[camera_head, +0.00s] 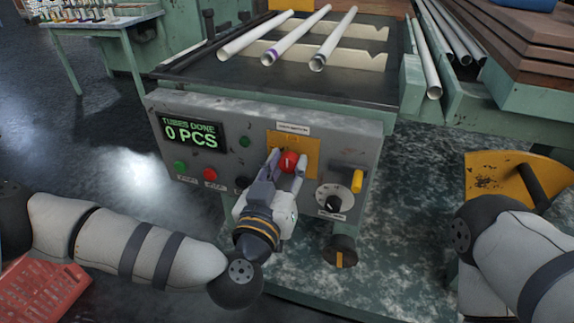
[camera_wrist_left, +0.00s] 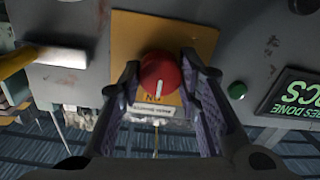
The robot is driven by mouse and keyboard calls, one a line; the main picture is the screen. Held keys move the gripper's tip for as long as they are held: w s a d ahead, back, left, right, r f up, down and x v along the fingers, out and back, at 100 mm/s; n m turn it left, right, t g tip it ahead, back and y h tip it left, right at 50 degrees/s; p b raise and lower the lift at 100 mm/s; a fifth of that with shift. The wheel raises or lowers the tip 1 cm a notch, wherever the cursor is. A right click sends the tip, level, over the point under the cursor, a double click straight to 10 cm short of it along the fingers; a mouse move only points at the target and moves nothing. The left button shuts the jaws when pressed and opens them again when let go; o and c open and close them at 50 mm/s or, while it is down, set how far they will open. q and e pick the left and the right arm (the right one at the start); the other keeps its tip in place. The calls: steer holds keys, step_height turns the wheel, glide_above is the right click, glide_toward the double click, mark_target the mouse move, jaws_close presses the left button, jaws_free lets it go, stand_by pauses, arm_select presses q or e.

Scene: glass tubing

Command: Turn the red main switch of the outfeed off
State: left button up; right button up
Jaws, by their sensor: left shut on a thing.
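The red main switch (camera_head: 289,161) is a round knob on a yellow plate (camera_head: 305,148) on the front of the grey control panel (camera_head: 345,140). My left gripper (camera_head: 287,164) reaches up to it with a finger on each side, shut on the knob. In the left wrist view the red knob (camera_wrist_left: 161,73) sits between the two fingers (camera_wrist_left: 163,80). A white line on the knob points toward the word ON on the plate (camera_wrist_left: 133,27). My right arm shows at the right edge; its gripper cannot be made out.
The panel also has a "TUBES DONE 0 PCS" display (camera_head: 191,133), a green button (camera_head: 180,166), a red button (camera_head: 210,174), a dial (camera_head: 334,199) and a yellow lever (camera_head: 357,181). Glass tubes (camera_head: 296,36) lie on the rack above. A red crate (camera_head: 40,292) is at lower left.

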arm_select(q)
steer(key=shift+r+n+p, duration=0.3)
steer(key=shift+n+p, duration=0.1)
steer(key=shift+p, duration=0.1)
steer(key=shift+r+n+p, duration=0.1)
steer(key=shift+n+p, duration=0.45)
steer(key=shift+n, duration=0.25)
steer(key=shift+f+n, duration=0.25)
steer(key=shift+n, duration=0.75)
steer(key=n, duration=0.2)
steer(key=shift+f+n, duration=0.15)
steer(key=shift+n, duration=0.15)
steer(key=n, duration=0.3)
steer(key=shift+n, duration=0.3)
steer(key=n, duration=0.3)
steer(key=shift+a+f+g, duration=0.1)
steer(key=shift+g, duration=0.2)
steer(key=shift+n+b, duration=0.4)
steer(key=shift+n, duration=1.1)
arm_select(e)
steer(key=shift+w+r, duration=0.65)
steer(key=shift+r, duration=0.1)
